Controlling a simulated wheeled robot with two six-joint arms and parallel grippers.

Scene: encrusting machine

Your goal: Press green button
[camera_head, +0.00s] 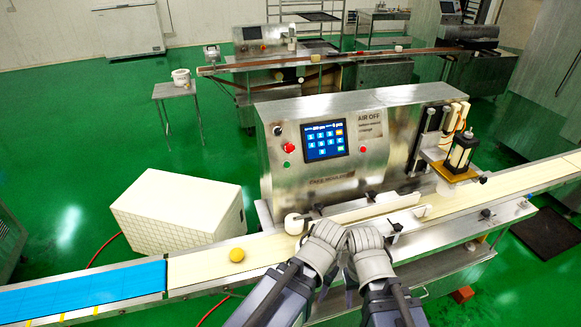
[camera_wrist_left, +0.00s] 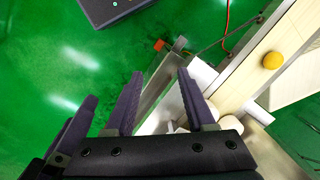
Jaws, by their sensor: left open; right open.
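The encrusting machine (camera_head: 330,185) stands in the middle of the head view, with a lit blue touch screen (camera_head: 325,139) on its front. A small green button (camera_head: 287,164) sits left of the screen, just below a red knob (camera_head: 289,148). My left gripper (camera_head: 325,234) and right gripper (camera_head: 364,240) are side by side in front of the machine, at the conveyor's near edge, below and right of the button and apart from it. In the left wrist view, my left gripper (camera_wrist_left: 157,88) has its fingers apart with nothing between them. The right gripper's fingers are partly hidden.
A yellow ball (camera_head: 237,254) lies on the pale conveyor belt (camera_head: 205,265), left of the grippers. A blue belt section (camera_head: 80,291) continues left. A white tiled box (camera_head: 180,212) stands on the green floor behind the belt. Another machine line (camera_head: 330,62) is at the back.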

